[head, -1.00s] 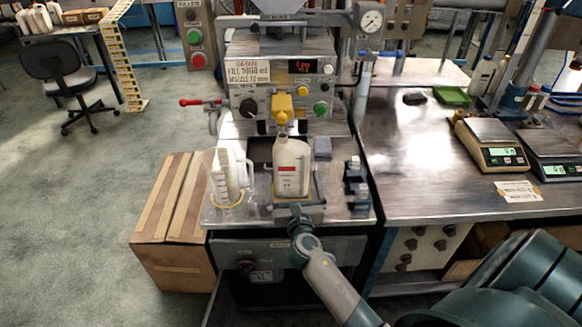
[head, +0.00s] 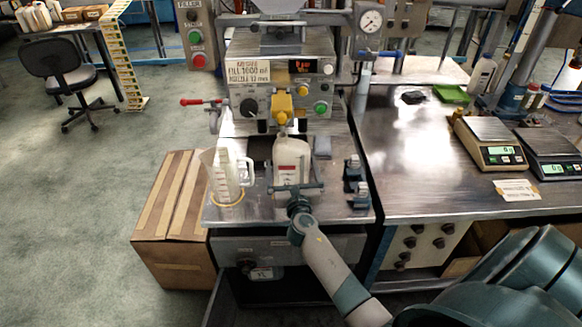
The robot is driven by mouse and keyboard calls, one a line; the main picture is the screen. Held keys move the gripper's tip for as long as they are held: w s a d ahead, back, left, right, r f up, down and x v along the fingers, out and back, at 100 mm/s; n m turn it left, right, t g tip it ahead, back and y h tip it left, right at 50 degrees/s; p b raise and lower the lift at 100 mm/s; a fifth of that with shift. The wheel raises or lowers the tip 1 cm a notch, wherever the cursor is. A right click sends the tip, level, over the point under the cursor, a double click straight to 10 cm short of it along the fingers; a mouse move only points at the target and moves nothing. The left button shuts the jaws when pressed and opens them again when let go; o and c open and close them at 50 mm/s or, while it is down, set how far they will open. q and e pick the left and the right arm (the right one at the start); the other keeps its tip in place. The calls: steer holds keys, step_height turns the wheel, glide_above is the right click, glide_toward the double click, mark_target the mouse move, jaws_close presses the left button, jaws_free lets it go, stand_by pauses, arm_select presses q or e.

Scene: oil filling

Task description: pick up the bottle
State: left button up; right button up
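The white bottle (head: 291,157) with a small red-marked label stands upright under the yellow nozzle (head: 282,108) of the filling machine. My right gripper (head: 296,188) is at the near side of the bottle, low down, and hides its base. Its crossbar is wider than the bottle. My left gripper is out of view.
A clear jug (head: 226,177) stands close to the bottle's left. Small dark fittings (head: 354,180) stand on the right of the machine's tray. The metal bench (head: 400,165) holds two scales (head: 490,145). A cardboard box (head: 172,205) is on the floor at left.

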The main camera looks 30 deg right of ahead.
steer(key=shift+x, duration=0.8)
steer(key=shift+c, duration=0.6)
steer(key=c, duration=0.8)
steer(key=shift+r, duration=0.15)
steer(key=shift+r, duration=0.15)
steer(key=b+v, duration=0.3)
steer(key=v, duration=1.5)
steer(key=shift+s, duration=0.1)
